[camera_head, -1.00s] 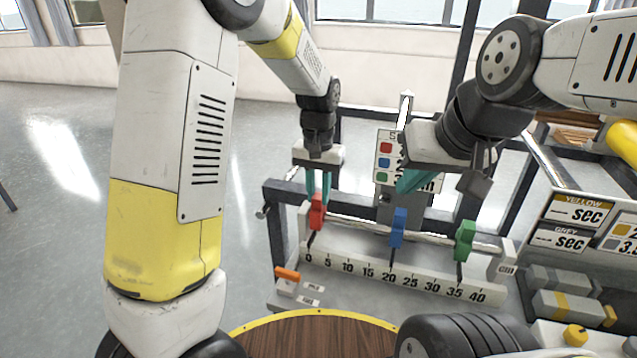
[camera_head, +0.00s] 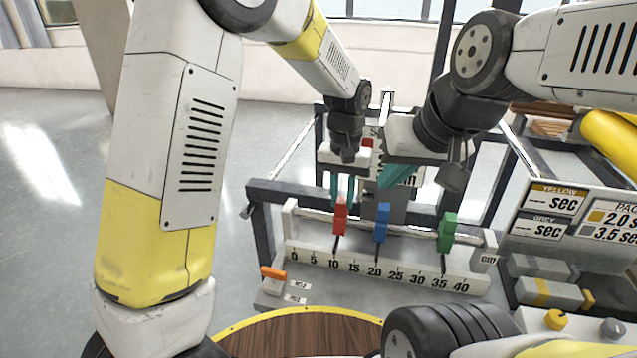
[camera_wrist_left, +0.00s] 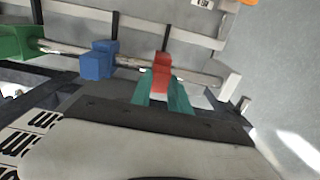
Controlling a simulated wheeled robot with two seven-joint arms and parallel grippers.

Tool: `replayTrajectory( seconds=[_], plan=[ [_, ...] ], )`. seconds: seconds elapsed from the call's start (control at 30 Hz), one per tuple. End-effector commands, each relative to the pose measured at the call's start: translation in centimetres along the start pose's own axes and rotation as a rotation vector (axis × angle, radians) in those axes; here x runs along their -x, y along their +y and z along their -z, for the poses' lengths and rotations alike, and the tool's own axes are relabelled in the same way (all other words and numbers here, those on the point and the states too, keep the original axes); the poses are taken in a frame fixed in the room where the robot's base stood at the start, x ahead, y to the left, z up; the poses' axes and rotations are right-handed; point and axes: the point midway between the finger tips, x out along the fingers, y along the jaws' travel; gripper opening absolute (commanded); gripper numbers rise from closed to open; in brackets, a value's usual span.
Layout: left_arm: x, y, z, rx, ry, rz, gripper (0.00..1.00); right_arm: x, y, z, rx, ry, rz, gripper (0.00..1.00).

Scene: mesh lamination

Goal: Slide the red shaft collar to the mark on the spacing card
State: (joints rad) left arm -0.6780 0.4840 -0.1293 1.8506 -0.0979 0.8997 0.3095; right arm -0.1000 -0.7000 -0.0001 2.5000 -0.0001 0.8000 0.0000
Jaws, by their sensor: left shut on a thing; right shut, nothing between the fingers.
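The red collar (camera_head: 340,217) is on the horizontal rail, its pointer at about 10 on the numbered scale (camera_head: 385,272). My left gripper (camera_head: 342,190) comes down from above with its teal fingers shut on the red collar; in the left wrist view the collar (camera_wrist_left: 162,72) shows between the fingertips. The spacing card (camera_head: 377,160) stands behind the rail, mostly hidden by my grippers; its figures cannot be read. My right gripper (camera_head: 398,176) is shut and empty, above and behind the rail.
The blue collar (camera_head: 382,222) is right of the red one, its pointer near 20, with a small gap between them. The green collar (camera_head: 447,232) is near 35. An orange switch (camera_head: 272,273) is at the front left. Signs and grey blocks (camera_head: 545,292) are at the right.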

Motion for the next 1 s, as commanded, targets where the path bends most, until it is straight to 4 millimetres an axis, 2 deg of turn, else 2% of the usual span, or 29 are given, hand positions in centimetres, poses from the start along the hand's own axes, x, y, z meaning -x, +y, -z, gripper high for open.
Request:
replayTrajectory(
  seconds=[0.3,0.33,0.43,0.77,0.87,1.0],
  plan=[
    [0.1,0.7,0.0,0.000,0.002,-0.006,0.00,0.0,0.0,0.0,0.000,0.000,0.000,0.00],
    [0.1,0.8,0.0,0.000,0.003,-0.006,0.24,0.0,0.0,0.0,0.000,0.000,0.000,0.00],
    [0.1,0.7,0.0,0.000,0.002,-0.005,0.43,0.0,0.0,0.0,0.000,0.000,0.000,0.00],
    [0.2,0.5,0.0,0.001,0.002,-0.003,0.44,0.0,0.0,0.0,0.000,0.000,0.000,0.00],
    [1.0,0.5,0.1,0.001,0.004,-0.004,0.44,0.0,0.0,0.0,0.000,0.000,0.000,0.00],
    [3.3,0.5,0.1,0.001,0.006,-0.005,0.44,0.0,0.0,0.0,0.000,0.000,0.000,0.00]
  ],
)
